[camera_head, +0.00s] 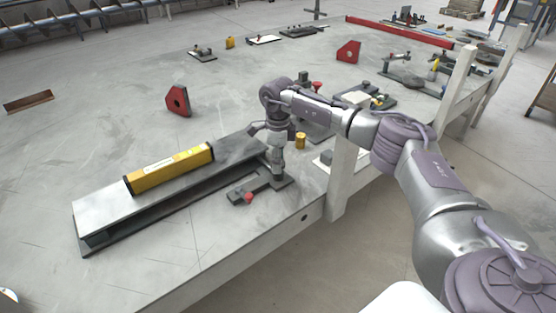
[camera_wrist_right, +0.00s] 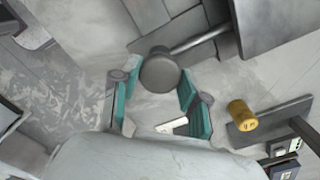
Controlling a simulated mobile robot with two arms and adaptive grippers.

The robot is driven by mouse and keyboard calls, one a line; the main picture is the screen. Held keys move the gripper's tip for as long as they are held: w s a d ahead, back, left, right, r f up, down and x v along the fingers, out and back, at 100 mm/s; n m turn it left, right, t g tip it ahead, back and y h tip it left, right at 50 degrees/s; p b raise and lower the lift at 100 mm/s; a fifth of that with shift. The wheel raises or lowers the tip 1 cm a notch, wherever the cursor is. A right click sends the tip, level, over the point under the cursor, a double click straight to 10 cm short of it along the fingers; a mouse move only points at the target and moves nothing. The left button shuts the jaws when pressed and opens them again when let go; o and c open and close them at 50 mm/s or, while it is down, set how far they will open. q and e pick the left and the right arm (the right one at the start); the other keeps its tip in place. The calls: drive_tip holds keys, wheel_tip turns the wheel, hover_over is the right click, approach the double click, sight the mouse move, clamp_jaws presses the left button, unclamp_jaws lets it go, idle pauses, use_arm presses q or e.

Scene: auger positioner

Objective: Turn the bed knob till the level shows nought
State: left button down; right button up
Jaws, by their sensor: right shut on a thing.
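The yellow level (camera_head: 170,167) lies lengthwise on the long grey steel bed (camera_head: 100,205). Its reading is too small to make out. My right gripper (camera_head: 277,168) points down at the right end of the bed. In the right wrist view the round grey bed knob (camera_wrist_right: 160,72), on a thin rod, sits between the teal-padded fingertips of my right gripper (camera_wrist_right: 160,88), which is shut on it. In the head view the gripper hides the knob. My left gripper is in neither view.
A dark base with a red knob (camera_head: 249,197) lies just in front of my gripper. A small yellow cylinder (camera_head: 300,140) stands to its right. Red angle blocks (camera_head: 177,100) and other tools stand farther back.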

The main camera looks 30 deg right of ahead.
drive_tip(key=o, duration=1.1)
drive_tip(key=shift+o, duration=0.2)
wheel_tip(320, 180, up, 12)
